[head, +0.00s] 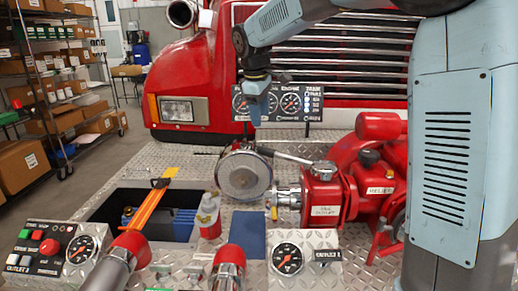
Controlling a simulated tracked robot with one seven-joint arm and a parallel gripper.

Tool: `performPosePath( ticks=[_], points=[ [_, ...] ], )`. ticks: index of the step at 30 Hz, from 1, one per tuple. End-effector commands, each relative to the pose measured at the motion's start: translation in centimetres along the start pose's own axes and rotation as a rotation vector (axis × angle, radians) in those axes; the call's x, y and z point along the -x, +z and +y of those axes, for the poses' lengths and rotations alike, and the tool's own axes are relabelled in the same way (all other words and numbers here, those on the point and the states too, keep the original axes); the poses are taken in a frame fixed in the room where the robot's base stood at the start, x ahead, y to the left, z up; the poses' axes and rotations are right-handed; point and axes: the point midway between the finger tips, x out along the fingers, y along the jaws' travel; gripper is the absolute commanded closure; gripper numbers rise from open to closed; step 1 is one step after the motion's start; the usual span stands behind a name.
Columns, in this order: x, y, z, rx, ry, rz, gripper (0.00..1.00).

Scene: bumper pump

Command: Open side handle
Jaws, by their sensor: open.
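A long grey lever handle (289,157) runs from the top of a round, disc-faced metal fitting (243,174) to the right, toward the red pump (322,200). I cannot tell for sure that this is the side handle. A small black handle (327,254) also sits on the OUTLET 1 panel at the lower right. My gripper (256,114) points down in front of the gauge panel, above the disc-faced fitting and apart from the lever. It is small in view, open, and holds nothing that I can see.
A red truck front (195,75) with a grille stands behind, its gauge panel (296,103) close behind my gripper.

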Motion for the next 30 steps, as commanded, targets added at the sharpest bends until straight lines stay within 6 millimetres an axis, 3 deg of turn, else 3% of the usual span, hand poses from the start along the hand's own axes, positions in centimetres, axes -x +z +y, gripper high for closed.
performPosePath(
  ticks=[18,24,30],
  points=[
    [-10.1,0.1,-0.1,-0.002,-0.003,-0.003,0.43],
    [-12.4,0.0,-0.1,-0.001,-0.002,-0.001,0.43],
    [-13.2,0.0,-0.1,-0.001,-0.001,0.0,0.43]
  ],
)
